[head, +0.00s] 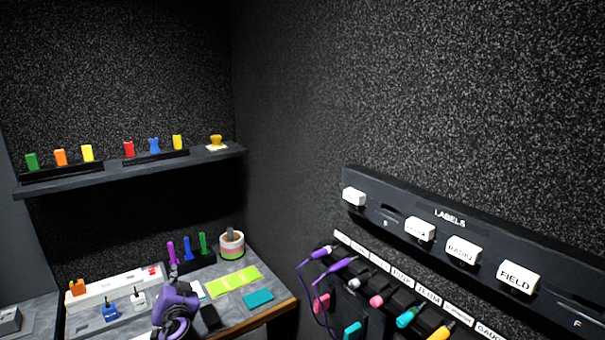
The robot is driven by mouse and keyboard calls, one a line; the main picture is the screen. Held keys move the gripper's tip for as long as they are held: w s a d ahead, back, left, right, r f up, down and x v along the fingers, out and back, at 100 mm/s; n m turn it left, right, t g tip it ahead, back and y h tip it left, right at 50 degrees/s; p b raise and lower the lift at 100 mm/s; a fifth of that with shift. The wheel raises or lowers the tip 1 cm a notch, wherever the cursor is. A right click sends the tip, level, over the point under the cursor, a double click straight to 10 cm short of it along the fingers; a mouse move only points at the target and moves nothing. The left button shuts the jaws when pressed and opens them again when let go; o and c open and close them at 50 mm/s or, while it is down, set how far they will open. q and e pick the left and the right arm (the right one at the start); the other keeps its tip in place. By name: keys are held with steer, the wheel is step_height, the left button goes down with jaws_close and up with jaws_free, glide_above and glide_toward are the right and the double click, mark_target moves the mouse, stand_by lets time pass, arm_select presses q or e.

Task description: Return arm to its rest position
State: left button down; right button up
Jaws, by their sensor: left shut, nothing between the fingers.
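My left arm, purple and dark grey, comes up from the bottom edge at lower left in the head view. Its left gripper (173,272) is at the top of it, over the desk (225,312), in front of the purple, blue and green upright pieces. The fingers look small and dark, shut together with nothing between them. The arm hides part of the desk behind it. My right gripper is not in view.
A white power strip (115,288) with plugs lies left of the arm. A cup-like roll holder (231,243), yellow-green notes (233,281) and a teal card (258,298) lie right. A shelf (130,171) hangs above. A label rack (450,225) and cables (318,285) fill the right wall.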

arm_select(q)
steer(key=w+d+f+m+h, duration=0.2)
steer(key=d+f+m+h, duration=0.15)
steer(key=d+h, duration=0.65)
steer(key=s+d+f+n+g+y, duration=0.1)
steer(key=s+d+f+g, duration=0.1)
steer(key=s+f, duration=0.9)
steer(key=s+d+f+g+y, duration=0.15)
steer(key=s+f, duration=0.55)
steer(key=s, duration=0.7)
steer(key=s+d+f+n+g, duration=0.1)
steer(key=s+f, duration=0.1)
steer(key=s, duration=1.1)
steer(key=s+d+f+n+g, duration=0.1)
steer(key=s+d+f+n, duration=0.1)
steer(key=s, duration=1.2)
steer(key=shift+s, duration=0.25)
steer(key=shift+g, duration=0.25)
